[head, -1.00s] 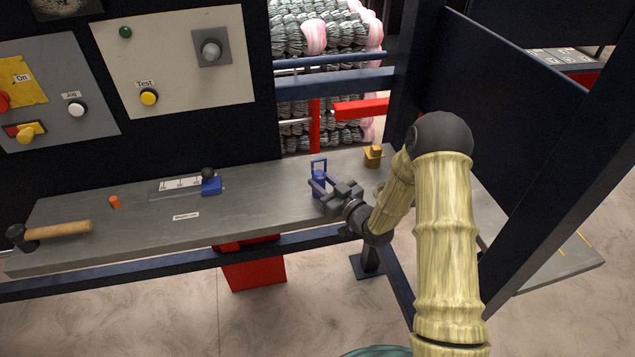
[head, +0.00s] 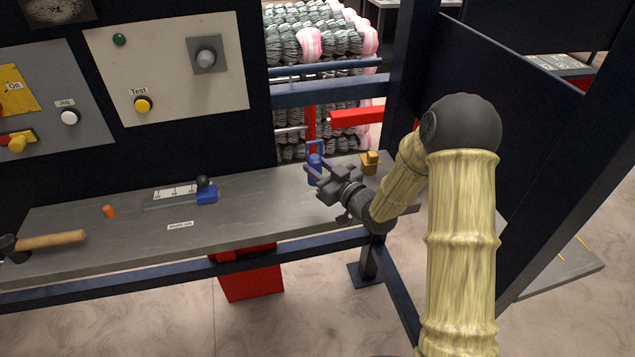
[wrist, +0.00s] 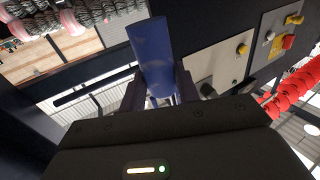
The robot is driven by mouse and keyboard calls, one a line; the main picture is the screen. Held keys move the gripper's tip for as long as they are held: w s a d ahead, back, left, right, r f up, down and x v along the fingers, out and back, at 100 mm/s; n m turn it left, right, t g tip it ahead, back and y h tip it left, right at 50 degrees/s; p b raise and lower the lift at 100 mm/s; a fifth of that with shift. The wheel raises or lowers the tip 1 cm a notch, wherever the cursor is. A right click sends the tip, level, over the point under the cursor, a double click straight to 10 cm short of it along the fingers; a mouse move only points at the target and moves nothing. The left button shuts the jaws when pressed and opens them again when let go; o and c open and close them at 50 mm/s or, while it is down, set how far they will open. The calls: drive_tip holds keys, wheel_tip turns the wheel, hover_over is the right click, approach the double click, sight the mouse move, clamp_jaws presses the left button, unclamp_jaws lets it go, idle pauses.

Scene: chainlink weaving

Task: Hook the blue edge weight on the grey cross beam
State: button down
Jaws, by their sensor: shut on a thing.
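The blue edge weight (head: 315,174) is a small upright blue body with an open loop on top. My gripper (head: 317,180) is shut on it and holds it over the back part of the bench, in front of the opening in the machine. In the wrist view the blue weight (wrist: 151,50) stands up between the fingers. A blue-grey cross beam (head: 330,93) spans the opening above and behind the weight, with a thinner bar above it. The weight's loop shows below the beam and apart from it in the picture; the depth between them is hard to tell.
The grey bench (head: 130,242) holds a hammer (head: 45,241), an orange peg (head: 109,212), a blue slider block (head: 206,194) and a brass weight (head: 370,163) just right of my gripper. A red bar (head: 357,117) juts into the opening. A dark post (head: 408,70) stands to the right.

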wheel_tip(320, 180, up, 2)
drive_tip(key=shift+s, duration=0.1)
drive_tip(key=shift+d+r, duration=0.15)
idle(0.4)
drive_tip(key=c, duration=1.8)
unclamp_jaws()
drive_tip(key=shift+c, duration=0.2)
clamp_jaws()
